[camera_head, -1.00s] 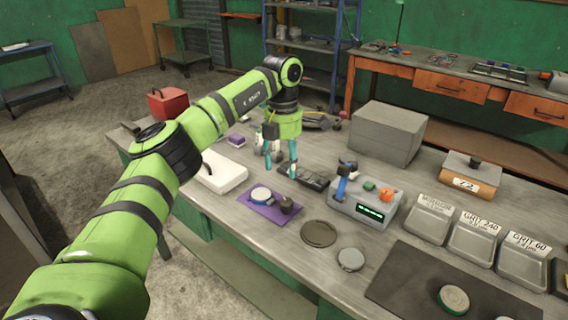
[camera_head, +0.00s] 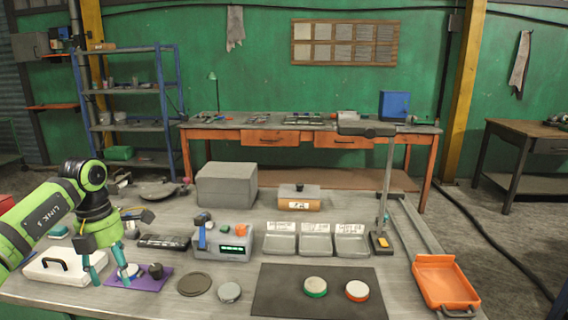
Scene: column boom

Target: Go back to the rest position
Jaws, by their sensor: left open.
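My left gripper (camera_head: 94,278) is in the head view at the left of the workbench (camera_head: 150,302). Its two teal fingers point down and stand apart, with nothing between them that I can make out. They are in front of the left part of a purple mat (camera_head: 152,282), which bears a pale round piece and a dark knob-like piece. A white case (camera_head: 62,268) with a dark handle is just left of the fingers. Whether the fingertips touch anything is hard to tell. My right gripper is not in view.
A grey device (camera_head: 222,243) with a display, labelled trays (camera_head: 316,243) and a grey box (camera_head: 226,186) stand on the bench. A dark mat (camera_head: 275,298) bears two round pads. A lamp stand (camera_head: 386,185) and an orange tray (camera_head: 447,282) are at the right.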

